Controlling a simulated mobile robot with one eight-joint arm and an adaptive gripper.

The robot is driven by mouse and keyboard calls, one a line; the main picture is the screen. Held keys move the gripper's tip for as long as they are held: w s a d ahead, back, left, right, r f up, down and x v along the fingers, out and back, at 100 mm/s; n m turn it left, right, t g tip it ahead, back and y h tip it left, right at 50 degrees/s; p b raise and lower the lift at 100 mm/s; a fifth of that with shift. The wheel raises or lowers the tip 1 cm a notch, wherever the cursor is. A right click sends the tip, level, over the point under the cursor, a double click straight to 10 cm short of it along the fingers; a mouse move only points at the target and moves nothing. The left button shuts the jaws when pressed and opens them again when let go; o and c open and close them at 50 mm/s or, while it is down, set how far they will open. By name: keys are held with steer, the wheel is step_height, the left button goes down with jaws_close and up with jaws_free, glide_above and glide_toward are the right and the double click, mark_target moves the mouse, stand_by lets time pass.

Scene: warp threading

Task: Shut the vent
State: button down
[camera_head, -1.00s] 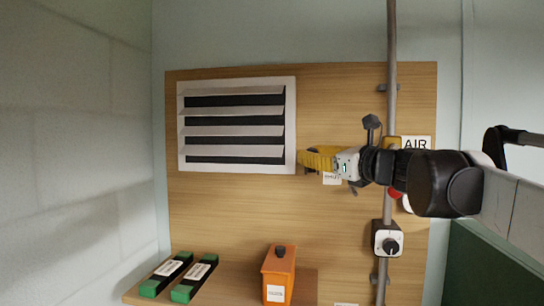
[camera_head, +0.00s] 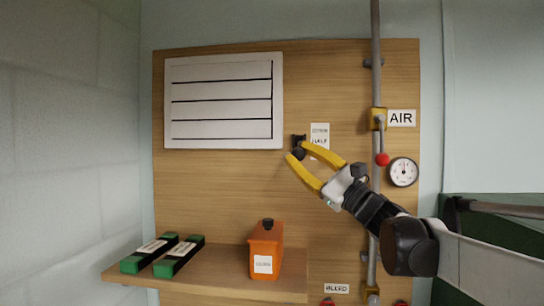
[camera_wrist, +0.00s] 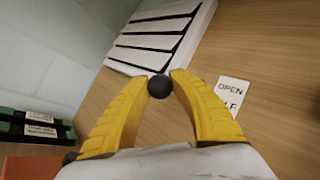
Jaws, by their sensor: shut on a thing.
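The vent (camera_head: 222,105) is a white framed louvre on the wooden board. Its slats lie nearly flat, with only thin dark lines between them; it also shows in the wrist view (camera_wrist: 160,38). A black ball knob (camera_wrist: 160,86) on a short dark lever (camera_head: 298,139) sits just right of the vent's lower corner. My gripper (camera_head: 298,151) has its yellow fingers on either side of the knob, shut on it at the tips. The lever hangs down below its pivot. A white label (camera_head: 320,135) is beside it, its lower text partly unclear.
A grey pipe (camera_head: 376,60) with a red-knobbed valve lever (camera_head: 382,158) and a gauge (camera_head: 403,172) stands to the right. Board under the vent is clear.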

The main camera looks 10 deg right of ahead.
steer(key=shift+w+d+f, duration=0.1)
steer(key=shift+w+f, duration=0.15)
steer(key=shift+f, duration=0.45)
steer(key=shift+b, duration=0.3)
steer(key=c, duration=1.5)
jaws_free()
steer(key=o, duration=0.4)
steer(key=shift+w+f, duration=0.1)
steer(key=shift+w, duration=0.2)
steer(key=shift+s+d, duration=0.1)
steer(key=shift+s, duration=0.15)
steer(key=v, duration=1.1)
steer(key=shift+s+d+f, duration=0.15)
steer(key=shift+f, duration=0.1)
